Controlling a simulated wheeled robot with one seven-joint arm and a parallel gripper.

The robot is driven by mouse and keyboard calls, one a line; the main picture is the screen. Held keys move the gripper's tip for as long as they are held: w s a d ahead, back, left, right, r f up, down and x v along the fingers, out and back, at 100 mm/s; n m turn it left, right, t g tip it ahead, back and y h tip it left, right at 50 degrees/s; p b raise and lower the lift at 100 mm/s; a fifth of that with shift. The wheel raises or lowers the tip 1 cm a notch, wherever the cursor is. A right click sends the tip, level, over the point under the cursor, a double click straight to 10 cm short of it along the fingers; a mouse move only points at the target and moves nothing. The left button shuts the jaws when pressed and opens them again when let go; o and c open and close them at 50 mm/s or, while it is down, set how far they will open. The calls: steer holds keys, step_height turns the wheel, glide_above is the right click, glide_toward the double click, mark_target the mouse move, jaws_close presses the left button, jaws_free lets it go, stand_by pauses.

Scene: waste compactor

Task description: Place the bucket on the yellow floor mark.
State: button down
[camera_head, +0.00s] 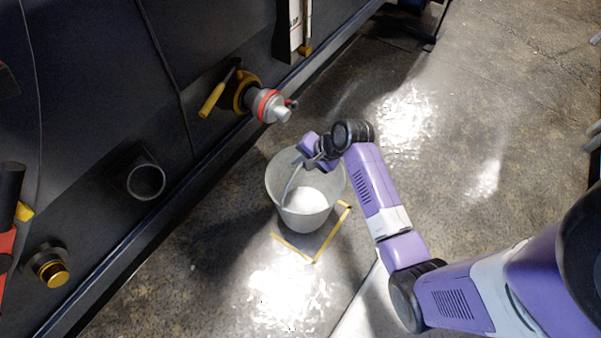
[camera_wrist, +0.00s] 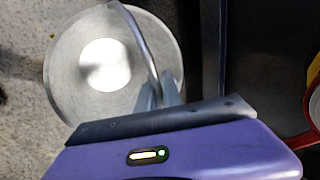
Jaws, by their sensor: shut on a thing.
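The light grey bucket (camera_head: 305,205) is in the middle of the head view, with its handle raised. My gripper (camera_head: 308,155) is over its rim and is shut on the bucket's handle. In the wrist view my gripper's fingers (camera_wrist: 160,97) close on the curved metal handle, with the bucket (camera_wrist: 70,85) below. The yellow floor mark (camera_head: 316,258) shows as a thin corner line in front of and right of the bucket. The bucket hides the rest of the mark. I cannot tell whether the bucket touches the floor.
The dark compactor wall (camera_head: 90,90) runs along the left. A silver valve with a red ring (camera_head: 267,105), a yellow lever (camera_head: 212,99) and a short pipe (camera_head: 145,179) stick out from it near the bucket. The floor (camera_head: 470,120) to the right is clear.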

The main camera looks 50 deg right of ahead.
step_height(320, 180, down, 4)
steer(key=shift+w+f+b, duration=0.1)
steer(key=shift+b, duration=0.75)
steer(key=c, duration=2)
jaws_free()
steer(key=shift+f, duration=0.2)
steer(key=o, duration=0.5)
steer(key=shift+r, duration=0.1)
